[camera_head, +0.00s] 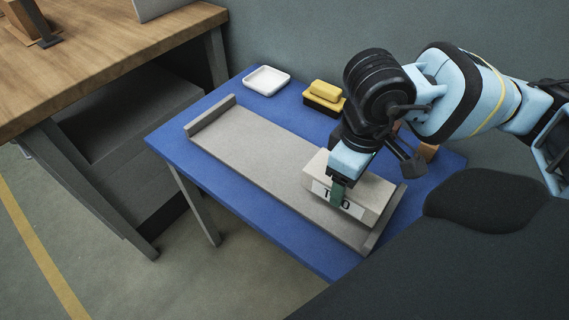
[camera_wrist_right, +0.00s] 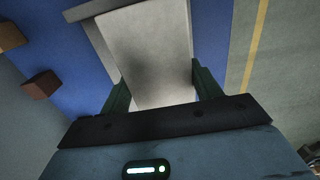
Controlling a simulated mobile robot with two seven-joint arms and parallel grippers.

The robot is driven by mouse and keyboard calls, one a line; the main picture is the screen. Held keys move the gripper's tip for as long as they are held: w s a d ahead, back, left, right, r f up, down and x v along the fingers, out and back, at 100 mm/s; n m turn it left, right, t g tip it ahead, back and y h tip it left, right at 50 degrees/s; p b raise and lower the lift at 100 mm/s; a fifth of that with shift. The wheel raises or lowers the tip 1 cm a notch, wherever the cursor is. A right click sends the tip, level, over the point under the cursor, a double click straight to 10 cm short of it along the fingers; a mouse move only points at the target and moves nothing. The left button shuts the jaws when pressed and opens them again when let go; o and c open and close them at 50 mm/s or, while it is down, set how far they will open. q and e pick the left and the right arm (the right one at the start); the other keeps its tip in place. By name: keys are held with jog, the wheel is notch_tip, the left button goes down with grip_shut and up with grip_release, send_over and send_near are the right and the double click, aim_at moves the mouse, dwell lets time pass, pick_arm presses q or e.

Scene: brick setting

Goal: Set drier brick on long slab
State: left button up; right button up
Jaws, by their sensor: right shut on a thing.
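A pale beige brick (camera_head: 369,197) with a white label of black letters, partly covered by my gripper, is at the right end of the long grey slab (camera_head: 258,160). The slab lies on a blue table and has a raised lip at each end. My right gripper (camera_head: 338,190) comes from above and is shut on the brick, with a green finger over its labelled side. In the right wrist view the brick (camera_wrist_right: 146,48) sits between both green fingers. I cannot tell whether its underside touches the slab. My left gripper is not in view.
The blue table (camera_head: 169,141) also holds a white dish (camera_head: 267,80) and a yellow block (camera_head: 325,91) on a dark-and-yellow base at the back. An orange-brown block (camera_head: 429,151) stands behind my right wrist. A wooden workbench (camera_head: 110,50) is at left. The slab's left and middle are clear.

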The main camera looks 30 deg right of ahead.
jog(key=shift+w, duration=0.15)
jog(key=w+a, duration=0.1)
jog(key=w, duration=0.4)
jog(key=w+f, duration=0.1)
jog(key=w, duration=0.4)
jog(key=w+a, duration=0.1)
jog(key=w, duration=0.4)
jog(key=shift+w+a+f, duration=0.25)
jog(key=shift+w+a, duration=0.05)
jog(key=shift+f, duration=1.8)
jog(key=o, duration=0.8)
jog(key=shift+f, duration=0.15)
jog(key=o, duration=0.4)
jog(key=shift+o, duration=0.2)
